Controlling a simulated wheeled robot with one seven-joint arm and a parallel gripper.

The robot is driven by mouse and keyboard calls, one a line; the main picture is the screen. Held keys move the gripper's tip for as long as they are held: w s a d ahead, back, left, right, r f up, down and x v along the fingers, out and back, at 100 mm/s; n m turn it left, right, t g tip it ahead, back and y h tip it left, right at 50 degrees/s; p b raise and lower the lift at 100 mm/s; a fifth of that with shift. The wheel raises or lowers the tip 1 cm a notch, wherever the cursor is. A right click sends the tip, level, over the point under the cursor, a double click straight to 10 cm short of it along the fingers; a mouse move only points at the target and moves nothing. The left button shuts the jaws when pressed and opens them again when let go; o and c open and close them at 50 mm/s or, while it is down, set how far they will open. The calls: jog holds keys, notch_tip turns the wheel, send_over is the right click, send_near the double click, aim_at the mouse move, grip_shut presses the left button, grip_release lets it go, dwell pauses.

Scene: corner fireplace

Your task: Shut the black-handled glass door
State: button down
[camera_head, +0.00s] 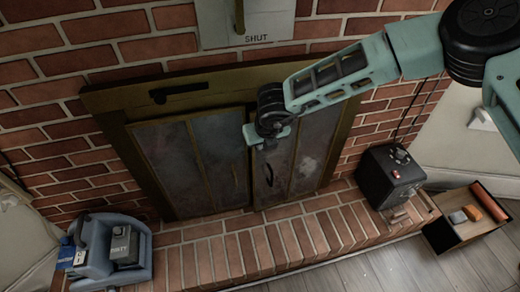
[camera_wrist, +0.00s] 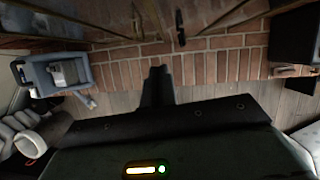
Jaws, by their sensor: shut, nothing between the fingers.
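The fireplace has glass doors in a brass-coloured frame (camera_head: 175,90). The left glass door (camera_head: 165,155) and the right glass door (camera_head: 308,165) have dusty grey panes. A black handle (camera_wrist: 181,30) also shows at the top of the wrist view. I cannot tell how far either door stands ajar. My gripper (camera_head: 255,134) is in front of the doors' upper middle, partly covering the right door. In the wrist view its dark fingers (camera_wrist: 157,78) are together and empty, apart from the handle.
A brick hearth (camera_head: 240,245) runs below the doors. A blue-grey caddy (camera_head: 110,245) stands at its left end, a black box (camera_head: 390,175) at its right. A wooden crate (camera_head: 465,225) sits on the floor at right. A plate marked SHUT (camera_head: 245,22) is above.

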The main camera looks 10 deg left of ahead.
jog(key=r, duration=0.2)
jog(key=t+y+b, duration=0.4)
jog(key=t+b, duration=0.5)
jog(key=b, duration=2.7)
send_near(254, 152)
jog(key=s+d+f, duration=0.2)
jog(key=d+f, duration=0.2)
jog(key=s+t+y+b, duration=0.2)
jog(key=s+y+b, duration=0.15)
jog(key=b, duration=0.35)
jog(key=b+x, duration=0.1)
jog(key=x, duration=0.3)
jog(key=b+x, duration=0.1)
jog(key=x, duration=0.3)
jog(key=r+b+x, duration=0.1)
jog(key=b+x, duration=0.1)
jog(key=x, duration=0.3)
jog(key=shift+w+d, duration=0.3)
jog(key=shift+d, duration=0.1)
